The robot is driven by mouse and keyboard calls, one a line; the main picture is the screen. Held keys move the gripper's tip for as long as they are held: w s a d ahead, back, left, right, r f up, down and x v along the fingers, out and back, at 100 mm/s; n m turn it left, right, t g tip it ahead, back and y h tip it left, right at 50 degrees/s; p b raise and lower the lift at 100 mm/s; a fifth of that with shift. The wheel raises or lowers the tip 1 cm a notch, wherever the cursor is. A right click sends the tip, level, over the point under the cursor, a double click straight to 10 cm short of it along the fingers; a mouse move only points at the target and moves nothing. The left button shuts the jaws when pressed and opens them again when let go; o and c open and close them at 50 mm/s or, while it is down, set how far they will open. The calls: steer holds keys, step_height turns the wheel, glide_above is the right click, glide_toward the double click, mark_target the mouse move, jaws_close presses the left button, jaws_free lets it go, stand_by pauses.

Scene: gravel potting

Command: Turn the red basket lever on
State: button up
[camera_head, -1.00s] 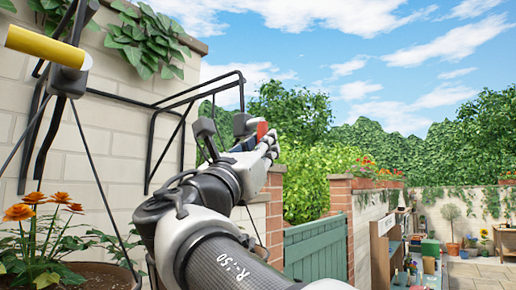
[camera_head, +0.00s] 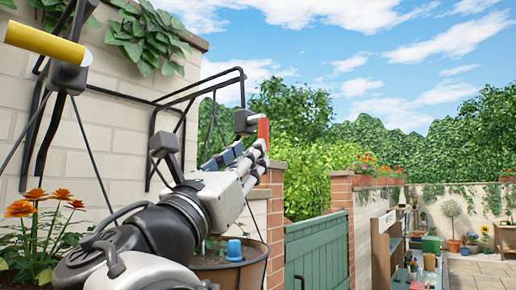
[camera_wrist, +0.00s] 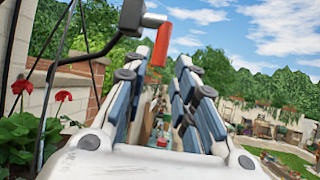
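The red lever (camera_head: 263,131) is a short red handle on a dark bracket of the basket frame, right of the wall. It hangs down, slightly tilted, in the wrist view (camera_wrist: 161,45). My gripper (camera_head: 248,156) is just below and left of the lever in the head view. In the wrist view my gripper (camera_wrist: 163,65) is open, its two fingers apart with nothing held between them. The handle's lower end shows near the left fingertip, toward the gap. I cannot tell if they touch. The hanging basket (camera_head: 233,268) is partly hidden behind my arm.
A yellow lever (camera_head: 44,41) is at upper left, above orange flowers (camera_head: 37,203). Black frame rods (camera_head: 195,92) run along the pale brick wall. A blue object (camera_head: 234,250) sits in the basket. A green gate (camera_head: 317,250) and brick pillars stand behind.

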steer(key=v, duration=0.4)
steer(key=shift+w+d, duration=0.1)
stand_by(0.3)
steer(key=w+d+f+m+g+b, duration=0.1)
steer(key=d+f+m+g+b, duration=0.15)
steer(key=d+f, duration=0.55)
steer(key=w+d+f+m+g+b, duration=0.15)
steer(key=d+f+m+g, duration=0.35)
steer(key=f, duration=0.6)
steer(key=s+d+f+m+g+y+b, duration=0.1)
steer(key=s+d+f+m+g+b, duration=0.2)
steer(key=f, duration=0.5)
steer(key=s+d+f+m+g+y+b, duration=0.1)
steer(key=s+d+f+m+b, duration=0.1)
steer(key=d+f, duration=0.5)
steer(key=s+f+m+g+y+b, duration=0.2)
steer(key=s+f+m, duration=0.25)
steer(key=f, duration=0.55)
steer(key=s+f+m+g+y+b, duration=0.25)
steer(key=s+f, duration=0.25)
steer(key=f, duration=0.4)
steer(key=s+a+f+m+y+b, duration=0.1)
steer(key=s+a+f+m+y, duration=0.1)
steer(key=f+m, duration=0.3)
steer(key=s+a+f+m+y+b, duration=0.2)
steer(key=s+f+m, duration=0.3)
steer(key=f, duration=0.3)
steer(key=shift+a+m+g, duration=0.4)
steer(key=shift+a+m, duration=0.15)
steer(key=shift+a, duration=0.2)
